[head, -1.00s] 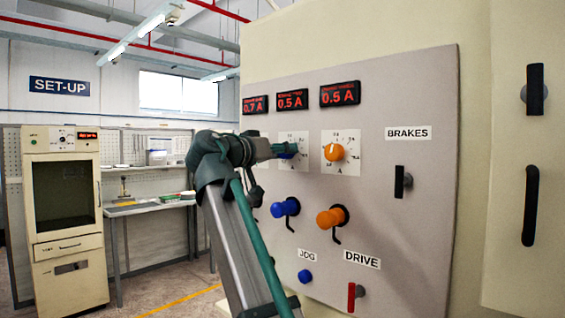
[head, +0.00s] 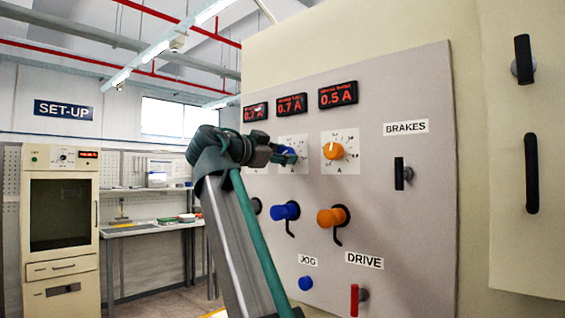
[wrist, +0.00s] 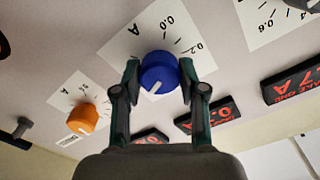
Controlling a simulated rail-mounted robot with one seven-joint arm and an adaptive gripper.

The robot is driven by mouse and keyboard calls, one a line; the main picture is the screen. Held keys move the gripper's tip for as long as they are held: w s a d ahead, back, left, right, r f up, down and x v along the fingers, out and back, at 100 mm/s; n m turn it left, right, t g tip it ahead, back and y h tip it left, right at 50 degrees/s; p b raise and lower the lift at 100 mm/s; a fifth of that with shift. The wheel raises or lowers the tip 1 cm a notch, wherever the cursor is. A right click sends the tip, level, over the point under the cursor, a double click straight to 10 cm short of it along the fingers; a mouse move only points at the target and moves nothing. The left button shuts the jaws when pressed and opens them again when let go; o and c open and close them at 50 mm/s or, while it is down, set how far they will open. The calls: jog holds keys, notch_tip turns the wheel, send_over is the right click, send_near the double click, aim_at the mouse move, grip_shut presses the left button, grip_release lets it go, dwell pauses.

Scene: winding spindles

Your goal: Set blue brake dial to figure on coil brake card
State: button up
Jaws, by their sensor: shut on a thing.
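The blue brake dial (head: 288,151) is a round knob with a white pointer line on a white scale plate in the panel's middle column. It also shows in the wrist view (wrist: 158,75), between the two fingers of my gripper (wrist: 159,80). My gripper (head: 285,158) is shut on this dial, one finger on each side. The red-lettered display above the dial (head: 292,104) reads 0.7 A. In the wrist view the pointer slants toward the lower left. I cannot make out a coil brake card in either view.
An orange dial (head: 334,150) sits right of the blue one, under a display (head: 338,94) reading 0.5 A. The left display (head: 256,112) reads 0.7 A. Blue (head: 285,211) and orange (head: 333,216) knobs with levers sit below. A black handle (head: 402,173) is farther right.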

jog(key=shift+f+m+b, duration=0.1)
jog(key=shift+m+b, duration=0.2)
jog(key=shift+m, duration=0.2)
jog(key=o, duration=1.1)
jog(key=v, duration=1.2)
jog(key=shift+s, duration=0.1)
